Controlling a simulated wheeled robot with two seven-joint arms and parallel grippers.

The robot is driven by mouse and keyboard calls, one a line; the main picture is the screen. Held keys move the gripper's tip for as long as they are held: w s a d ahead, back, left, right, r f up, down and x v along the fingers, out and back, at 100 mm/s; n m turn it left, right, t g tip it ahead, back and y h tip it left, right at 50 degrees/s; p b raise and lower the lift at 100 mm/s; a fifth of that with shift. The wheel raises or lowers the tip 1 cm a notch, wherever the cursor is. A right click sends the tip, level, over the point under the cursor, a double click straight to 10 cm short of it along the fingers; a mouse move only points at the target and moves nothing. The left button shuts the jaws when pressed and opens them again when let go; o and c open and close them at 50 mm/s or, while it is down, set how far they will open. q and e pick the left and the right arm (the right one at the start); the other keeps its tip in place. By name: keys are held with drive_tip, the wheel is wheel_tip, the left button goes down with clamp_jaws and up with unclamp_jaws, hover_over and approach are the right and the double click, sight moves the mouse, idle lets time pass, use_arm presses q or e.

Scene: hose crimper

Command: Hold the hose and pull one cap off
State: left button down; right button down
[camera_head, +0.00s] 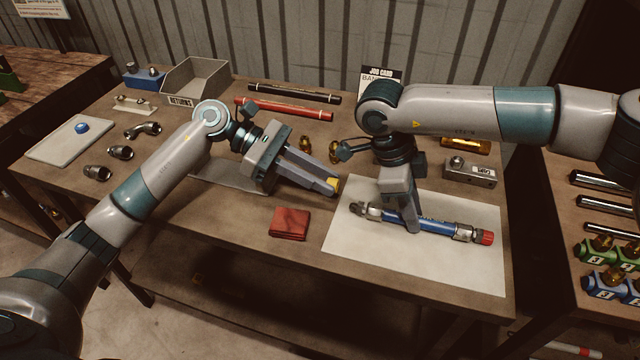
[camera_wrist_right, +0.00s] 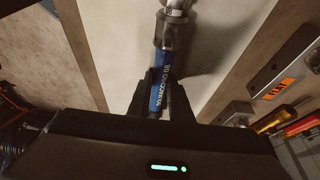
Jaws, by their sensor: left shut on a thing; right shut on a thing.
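The blue hose (camera_head: 438,226) lies over the white sheet, with metal fittings at both ends. A red cap (camera_head: 486,237) is on its right end; its left end (camera_head: 360,208) shows bare metal. My right gripper (camera_head: 411,226) points down and is shut on the hose near its middle. The right wrist view shows the lettered blue hose (camera_wrist_right: 159,82) between the fingers. My left gripper (camera_head: 332,186) is shut on a small yellow cap (camera_head: 337,185), apart from the hose, up and left of its bare end. The fingers hide most of the cap.
The white sheet (camera_head: 345,250) covers the table's right front. A red folded cloth (camera_head: 290,224) lies left of it. A grey returns bin (camera_head: 196,80), a tray (camera_head: 70,138), loose fittings (camera_head: 97,172) and red and black hoses (camera_head: 284,108) lie further back and left.

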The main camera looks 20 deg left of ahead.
drive_tip(key=shift+d, duration=0.15)
drive_tip(key=c, duration=1.5)
unclamp_jaws()
drive_tip(key=shift+d, duration=0.1)
drive_tip(key=shift+c, duration=0.2)
drive_tip(key=v, duration=1.2)
